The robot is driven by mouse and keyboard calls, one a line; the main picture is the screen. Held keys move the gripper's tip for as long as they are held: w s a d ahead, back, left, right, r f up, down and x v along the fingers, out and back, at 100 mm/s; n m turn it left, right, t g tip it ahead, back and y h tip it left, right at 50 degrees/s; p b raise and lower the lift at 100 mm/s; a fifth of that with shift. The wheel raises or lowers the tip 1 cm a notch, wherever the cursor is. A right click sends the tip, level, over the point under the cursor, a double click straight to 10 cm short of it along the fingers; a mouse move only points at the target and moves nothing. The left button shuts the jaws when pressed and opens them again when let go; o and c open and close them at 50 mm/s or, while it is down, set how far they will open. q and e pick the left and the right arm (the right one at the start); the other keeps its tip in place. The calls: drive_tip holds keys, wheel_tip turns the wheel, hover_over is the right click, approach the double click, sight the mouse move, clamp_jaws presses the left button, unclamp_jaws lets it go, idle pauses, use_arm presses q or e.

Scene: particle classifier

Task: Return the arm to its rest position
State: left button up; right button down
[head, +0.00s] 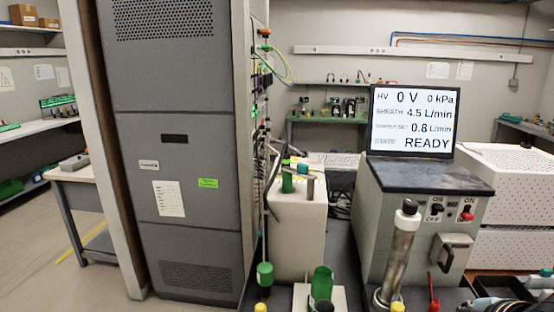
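Neither of my grippers shows clearly in the head view, and no arm comes in from the left. A dark striped shape (497,304) is cut off at the bottom right edge, and I cannot tell what it is. The classifier unit (405,215) stands right of centre with a dark top. Its screen (412,121) reads 0 V, 0 kPa, sheath 4.5 L/min, 0.8 L/min and READY.
A tall grey cabinet (180,130) fills the left. A green bottle (321,284) and a green-capped item (264,275) stand at the front. A pale box (298,235) stands behind them. A black tray (500,288) lies at the right. White perforated boxes (515,185) stand behind.

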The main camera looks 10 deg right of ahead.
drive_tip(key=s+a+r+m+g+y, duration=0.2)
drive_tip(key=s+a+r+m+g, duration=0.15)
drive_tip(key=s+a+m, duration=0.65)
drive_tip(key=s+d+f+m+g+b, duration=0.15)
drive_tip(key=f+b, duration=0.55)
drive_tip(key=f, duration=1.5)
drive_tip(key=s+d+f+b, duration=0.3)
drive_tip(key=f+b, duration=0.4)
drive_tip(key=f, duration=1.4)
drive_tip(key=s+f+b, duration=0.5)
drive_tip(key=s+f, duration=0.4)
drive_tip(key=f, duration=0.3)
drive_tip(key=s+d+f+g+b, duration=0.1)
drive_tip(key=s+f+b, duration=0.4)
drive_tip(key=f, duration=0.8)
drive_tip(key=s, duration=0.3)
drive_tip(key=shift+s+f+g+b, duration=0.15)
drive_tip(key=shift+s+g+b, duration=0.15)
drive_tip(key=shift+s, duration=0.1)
